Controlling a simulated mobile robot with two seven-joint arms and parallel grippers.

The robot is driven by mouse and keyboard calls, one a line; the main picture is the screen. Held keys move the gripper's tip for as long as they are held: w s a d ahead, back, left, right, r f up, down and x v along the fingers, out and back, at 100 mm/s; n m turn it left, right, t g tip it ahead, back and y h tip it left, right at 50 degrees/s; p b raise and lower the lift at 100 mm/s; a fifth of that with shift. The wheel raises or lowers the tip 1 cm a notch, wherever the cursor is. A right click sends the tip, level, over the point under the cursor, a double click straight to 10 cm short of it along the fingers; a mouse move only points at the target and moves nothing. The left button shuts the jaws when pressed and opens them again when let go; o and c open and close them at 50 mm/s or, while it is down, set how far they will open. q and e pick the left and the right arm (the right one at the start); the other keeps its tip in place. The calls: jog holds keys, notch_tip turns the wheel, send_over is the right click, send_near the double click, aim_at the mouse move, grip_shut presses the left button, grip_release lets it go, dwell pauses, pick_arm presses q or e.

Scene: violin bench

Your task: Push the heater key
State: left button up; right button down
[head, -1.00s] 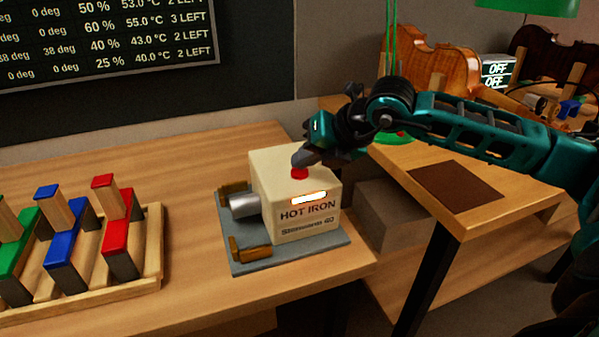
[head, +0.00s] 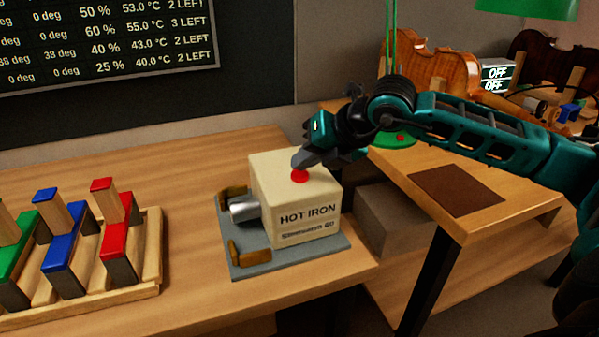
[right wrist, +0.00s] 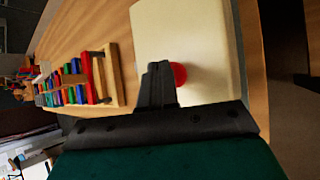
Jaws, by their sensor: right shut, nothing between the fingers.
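The hot iron box (head: 290,215) is a cream block lettered HOT IRON, with a metal cylinder on its left side, on a grey base plate (head: 285,262). A red round key (head: 300,176) is on its top; no lit strip shows on its front. My right gripper (head: 297,165) is shut and empty, its fingertips at the red key, which they partly cover. In the right wrist view the shut fingers (right wrist: 158,85) overlap the left side of the red key (right wrist: 179,74); whether they touch it I cannot tell. My left gripper is not in view.
A wooden rack (head: 150,255) with green, blue and red clamps stands at the left of the bench. A second table (head: 520,200) with a brown mat (head: 457,190) is at the right, with violins (head: 435,75) behind. Bench between rack and box is clear.

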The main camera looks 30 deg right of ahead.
aim_at(305, 175)
jog(key=shift+r+p, duration=1.85)
jog(key=shift+r, duration=1.2)
